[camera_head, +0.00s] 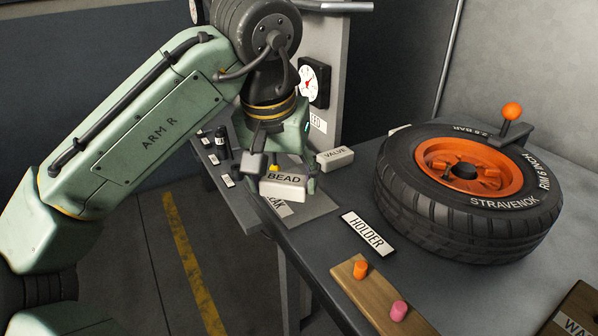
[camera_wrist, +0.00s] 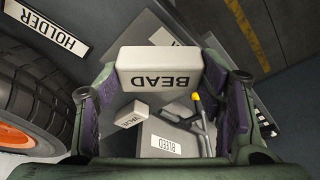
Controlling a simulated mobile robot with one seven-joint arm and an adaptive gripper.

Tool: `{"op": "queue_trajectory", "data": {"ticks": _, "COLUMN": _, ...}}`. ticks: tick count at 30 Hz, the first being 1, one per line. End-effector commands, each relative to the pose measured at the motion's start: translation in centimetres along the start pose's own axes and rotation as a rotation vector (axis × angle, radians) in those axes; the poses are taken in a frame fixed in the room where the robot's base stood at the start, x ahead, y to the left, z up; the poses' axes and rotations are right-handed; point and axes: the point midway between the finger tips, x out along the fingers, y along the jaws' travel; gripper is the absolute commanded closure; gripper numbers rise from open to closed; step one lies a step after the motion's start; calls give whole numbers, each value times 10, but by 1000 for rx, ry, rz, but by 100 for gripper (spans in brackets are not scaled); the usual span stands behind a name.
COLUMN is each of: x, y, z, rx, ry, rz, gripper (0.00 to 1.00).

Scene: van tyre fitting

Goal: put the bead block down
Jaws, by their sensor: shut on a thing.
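The bead block (camera_head: 283,186) is a white block marked BEAD, held in my gripper (camera_head: 280,175) above the left part of the bench. In the wrist view the bead block (camera_wrist: 160,70) sits between the two purple-padded fingers of my gripper (camera_wrist: 160,85). A grey plate with a partly hidden label (camera_head: 310,206) lies on the bench below the block. The block hides part of that plate, and I cannot tell the exact gap between them.
A white VALVE block (camera_head: 335,157) lies close behind my gripper. A tyre on an orange rim (camera_head: 470,185) fills the bench's right side. A HOLDER label (camera_head: 368,233) and a wooden strip with two pegs (camera_head: 365,295) lie in front. A gauge post (camera_head: 318,80) stands behind.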

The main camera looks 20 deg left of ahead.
Motion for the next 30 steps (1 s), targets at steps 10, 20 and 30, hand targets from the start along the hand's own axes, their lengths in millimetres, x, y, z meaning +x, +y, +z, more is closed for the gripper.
{"op": "queue_trajectory", "data": {"ticks": 10, "x": 23, "y": 10, "z": -58, "rx": -1, "ry": 1, "rz": -2, "gripper": 67}}
{"op": "queue_trajectory", "data": {"ticks": 20, "x": 56, "y": 10, "z": -49, "rx": -1, "ry": -1, "rz": -2, "gripper": 67}}
{"op": "queue_trajectory", "data": {"ticks": 30, "x": 60, "y": 10, "z": -48, "rx": -1, "ry": 1, "rz": 0, "gripper": 67}}
